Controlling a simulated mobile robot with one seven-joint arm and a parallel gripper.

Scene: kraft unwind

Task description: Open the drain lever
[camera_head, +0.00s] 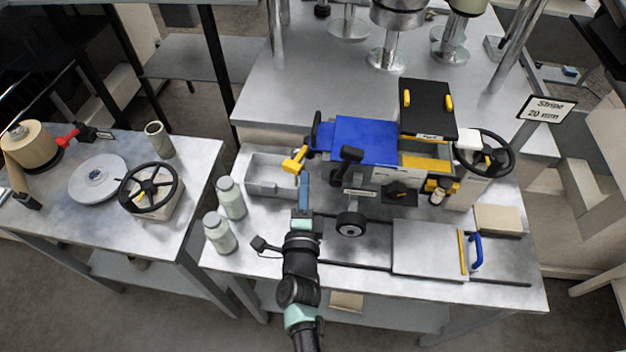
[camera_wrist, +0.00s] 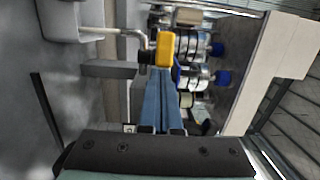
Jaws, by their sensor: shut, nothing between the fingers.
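A yellow lever (camera_head: 294,160), the likely drain lever though no label on it is readable, sits at the left side of the blue-topped machine (camera_head: 365,140), above a grey open tray. In the wrist view its yellow handle (camera_wrist: 165,50) lies just past my fingertips, beside a bent metal rod. My gripper (camera_head: 304,174) has blue fingers pressed together and empty. The fingertips (camera_wrist: 160,72) point at the handle and look very close to it. I cannot tell whether they touch.
The grey tray (camera_head: 262,187) is left of my fingers. Two pale bottles (camera_head: 231,198) stand further left, near the table edge. A black-and-white roller (camera_head: 350,225) and a black knob lever (camera_head: 349,158) are to the right. A side table holds a handwheel (camera_head: 148,187).

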